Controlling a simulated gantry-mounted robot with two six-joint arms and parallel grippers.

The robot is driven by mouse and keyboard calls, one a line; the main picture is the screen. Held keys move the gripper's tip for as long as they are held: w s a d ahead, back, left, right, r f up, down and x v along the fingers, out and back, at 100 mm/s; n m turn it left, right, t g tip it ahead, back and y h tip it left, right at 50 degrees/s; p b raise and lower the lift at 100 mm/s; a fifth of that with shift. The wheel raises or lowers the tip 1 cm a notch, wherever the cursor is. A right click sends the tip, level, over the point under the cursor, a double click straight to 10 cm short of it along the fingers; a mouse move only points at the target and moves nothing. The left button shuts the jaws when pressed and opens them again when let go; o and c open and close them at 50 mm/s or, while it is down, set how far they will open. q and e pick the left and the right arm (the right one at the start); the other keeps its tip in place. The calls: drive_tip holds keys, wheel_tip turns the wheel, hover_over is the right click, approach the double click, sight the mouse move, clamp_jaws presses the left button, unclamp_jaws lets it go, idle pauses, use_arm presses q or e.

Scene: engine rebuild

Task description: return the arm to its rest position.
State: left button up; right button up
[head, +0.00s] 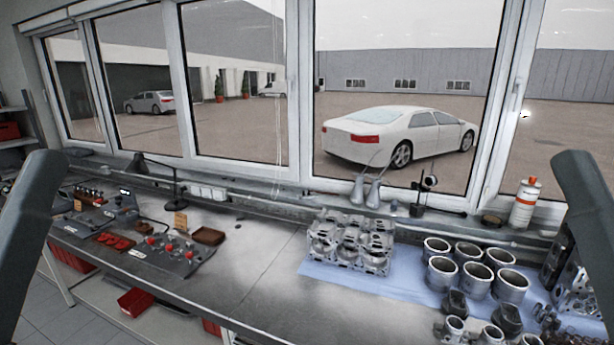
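Two dark grey arm links of mine show at the left and right edges of the head view. Neither gripper is in the picture, so whether each is open or shut is hidden. A grey metal engine block (350,240) stands on a blue mat (330,278) at the middle right of the workbench (230,265). Nothing of my arms touches the engine block in this view.
Several cylinder liners (473,278) and pistons stand right of the block. A white spray can (525,203) stands at the back right. Tools and trays (208,236) lie at the bench's left. The bench's middle is clear. Windows line the back.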

use_arm(q)
wheel_tip(320, 180, up, 17)
drive_tip(key=p, duration=1.3)
use_arm(e)
wheel_tip(320, 180, up, 17)
use_arm(q)
wheel_tip(320, 180, down, 61)
drive_tip(key=b, duration=6)
drive_tip(key=shift+b, duration=0.4)
use_arm(e)
wheel_tip(320, 180, down, 61)
use_arm(q)
drive_tip(key=shift+w+d, duration=0.1)
use_arm(e)
drive_tip(key=shift+d+h, duration=0.15)
drive_tip(key=shift+h, duration=0.15)
